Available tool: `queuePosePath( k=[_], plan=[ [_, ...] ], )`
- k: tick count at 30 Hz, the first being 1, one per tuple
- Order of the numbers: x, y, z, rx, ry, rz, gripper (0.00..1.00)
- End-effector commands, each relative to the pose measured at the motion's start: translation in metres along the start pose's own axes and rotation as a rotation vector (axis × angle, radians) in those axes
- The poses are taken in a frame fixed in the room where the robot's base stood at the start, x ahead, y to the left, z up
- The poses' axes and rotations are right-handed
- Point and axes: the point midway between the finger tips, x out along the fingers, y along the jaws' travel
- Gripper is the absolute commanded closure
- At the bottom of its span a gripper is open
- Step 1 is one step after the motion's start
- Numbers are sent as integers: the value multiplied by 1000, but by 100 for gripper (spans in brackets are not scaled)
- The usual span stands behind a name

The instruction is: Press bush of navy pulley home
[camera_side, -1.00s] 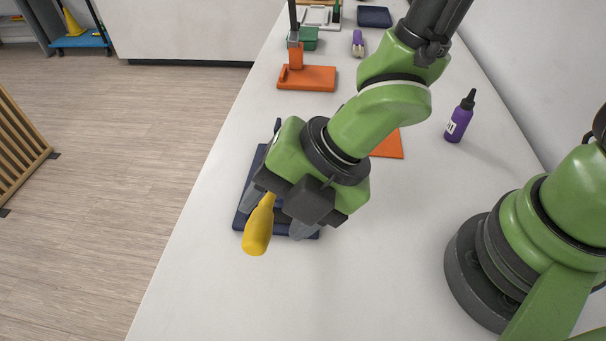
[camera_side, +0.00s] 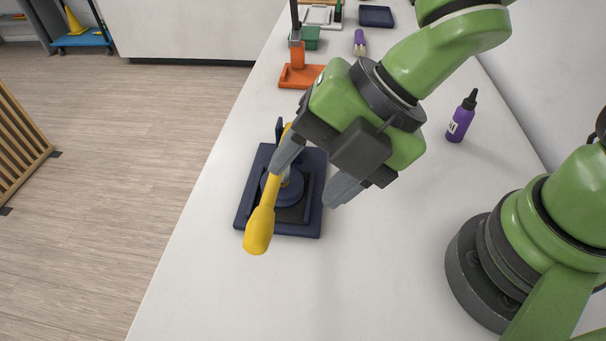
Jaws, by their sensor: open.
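The navy pulley (camera_side: 284,193) is a round disc lying in a dark recess of a navy base (camera_side: 244,213) on the bench. A small grey piece, perhaps the bush, shows at its middle, but a finger partly covers it and I cannot tell how deep it sits. A yellow handle (camera_side: 260,230) slants across the left side of the pulley, its thick end toward the front. My gripper (camera_side: 308,182) is open and empty above the right part of the base. Its left finger overlaps the handle in the picture; I cannot tell whether they touch.
An orange press-like stand (camera_side: 298,76) is farther back, with a green box (camera_side: 310,38), a purple object (camera_side: 359,40) and a navy tray (camera_side: 375,16) beyond. A purple bottle (camera_side: 459,122) stands at the right near the wall. The bench front is clear.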

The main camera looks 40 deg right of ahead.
Motion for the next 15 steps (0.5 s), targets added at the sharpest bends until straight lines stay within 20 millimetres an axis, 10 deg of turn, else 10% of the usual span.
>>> queuePosePath(
  k=[15],
  plan=[
    [28,-2,18,4,226,-10,44]
  ],
)
